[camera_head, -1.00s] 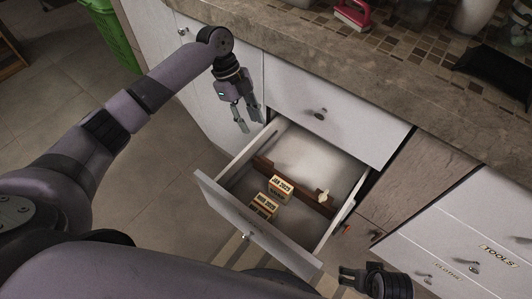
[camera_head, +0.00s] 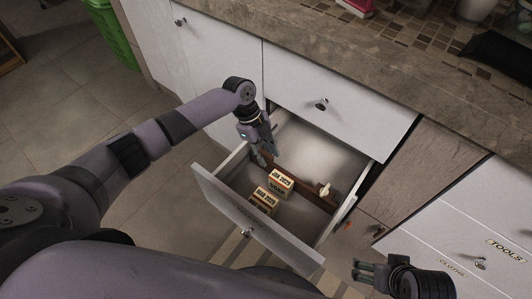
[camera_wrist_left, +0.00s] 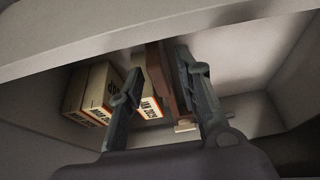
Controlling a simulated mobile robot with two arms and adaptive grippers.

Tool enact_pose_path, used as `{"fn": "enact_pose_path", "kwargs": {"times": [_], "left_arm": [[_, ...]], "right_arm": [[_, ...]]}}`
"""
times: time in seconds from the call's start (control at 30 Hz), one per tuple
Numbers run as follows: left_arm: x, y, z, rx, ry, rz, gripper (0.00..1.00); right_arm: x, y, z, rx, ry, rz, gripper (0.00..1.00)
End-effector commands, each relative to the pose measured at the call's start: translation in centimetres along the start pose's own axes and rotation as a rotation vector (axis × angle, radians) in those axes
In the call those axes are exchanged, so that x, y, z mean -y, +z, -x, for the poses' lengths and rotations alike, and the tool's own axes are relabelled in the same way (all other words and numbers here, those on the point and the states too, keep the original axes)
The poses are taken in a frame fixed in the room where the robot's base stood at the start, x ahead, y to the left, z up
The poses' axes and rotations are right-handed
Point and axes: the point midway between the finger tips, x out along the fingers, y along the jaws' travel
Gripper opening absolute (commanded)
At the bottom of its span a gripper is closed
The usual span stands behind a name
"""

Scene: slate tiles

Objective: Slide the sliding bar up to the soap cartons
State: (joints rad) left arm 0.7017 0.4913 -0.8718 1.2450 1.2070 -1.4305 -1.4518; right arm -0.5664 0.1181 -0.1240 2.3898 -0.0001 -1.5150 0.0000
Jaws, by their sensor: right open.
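The sliding bar (camera_head: 310,193) is a brown wooden divider across the open drawer, with a pale knob (camera_head: 325,189). The soap cartons (camera_head: 267,196) stand in a row on its drawer-front side, labelled with dates. The gap between the nearest carton and the bar is hard to judge. My left gripper (camera_head: 267,160) is open at the bar's left end, inside the drawer. In the left wrist view the bar (camera_wrist_left: 158,75) shows between its spread fingers, with cartons (camera_wrist_left: 90,88) to the left. My right gripper (camera_head: 359,271) is open and empty, outside the drawer at lower right.
The drawer front (camera_head: 240,215) and side walls bound the space around my left gripper. Behind the bar the drawer floor is clear. Labelled drawers (camera_head: 455,240) stand at the right.

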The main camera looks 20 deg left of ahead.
Motion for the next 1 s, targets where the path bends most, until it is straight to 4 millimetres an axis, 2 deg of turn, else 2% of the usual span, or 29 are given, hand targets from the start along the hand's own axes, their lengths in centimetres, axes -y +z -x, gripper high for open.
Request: {"fn": "enact_pose_path", "kwargs": {"times": [0.2,0.67,1.0], "left_arm": [[-0.02,0.01,-0.01,0.000,0.001,0.000,0.31],[-0.03,0.02,0.02,0.000,0.001,0.001,0.00],[-0.02,0.03,0.03,0.000,0.000,0.001,0.00]], "right_arm": [[-0.02,0.00,0.03,0.000,0.000,0.000,0.78],[-0.02,0.01,0.00,0.000,0.001,0.000,0.78],[-0.01,-0.01,-0.01,0.000,0.000,0.000,0.78]]}}
